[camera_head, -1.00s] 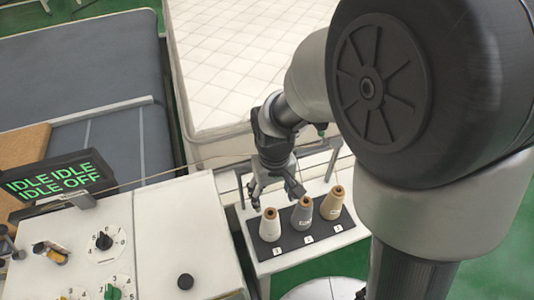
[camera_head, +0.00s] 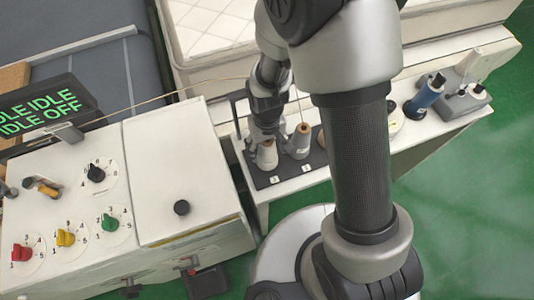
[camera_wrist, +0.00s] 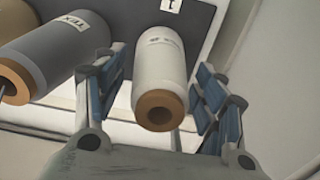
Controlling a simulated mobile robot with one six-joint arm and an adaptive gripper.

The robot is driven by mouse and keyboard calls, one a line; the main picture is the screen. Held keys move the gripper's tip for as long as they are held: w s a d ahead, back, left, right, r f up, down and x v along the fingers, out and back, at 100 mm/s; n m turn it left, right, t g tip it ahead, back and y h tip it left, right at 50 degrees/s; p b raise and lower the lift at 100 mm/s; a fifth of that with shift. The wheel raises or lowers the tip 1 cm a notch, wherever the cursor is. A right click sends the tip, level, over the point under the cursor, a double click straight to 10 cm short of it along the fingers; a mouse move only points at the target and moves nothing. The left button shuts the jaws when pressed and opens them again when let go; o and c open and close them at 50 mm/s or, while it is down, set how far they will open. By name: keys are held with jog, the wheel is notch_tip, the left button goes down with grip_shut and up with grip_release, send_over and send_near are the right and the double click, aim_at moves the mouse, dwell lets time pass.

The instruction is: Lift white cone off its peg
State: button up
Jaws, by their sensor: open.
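The white cone (camera_head: 267,157) stands on the dark peg board (camera_head: 262,181), at its left end. In the wrist view the white cone (camera_wrist: 160,65) shows its brown core end, between my two blue-padded fingers. My gripper (camera_wrist: 158,95) is open, with a gap visible on both sides of the cone. In the head view my gripper (camera_head: 265,130) is right at the top of the cone and partly covers it. The peg inside the cone is hidden.
A grey cone (camera_head: 299,143) stands close to the right of the white one; its side is near my left finger in the wrist view. My arm hides most of the third cone. A control cabinet (camera_head: 190,210) is on the left, a mattress (camera_head: 210,30) behind.

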jog(key=shift+f, duration=0.35)
jog(key=shift+c, duration=0.3)
jog(key=c, duration=1.3)
jog(key=shift+o, duration=0.2)
jog(key=shift+r, duration=0.15)
notch_tip(320, 180, up, 20)
jog(key=p, duration=0.4)
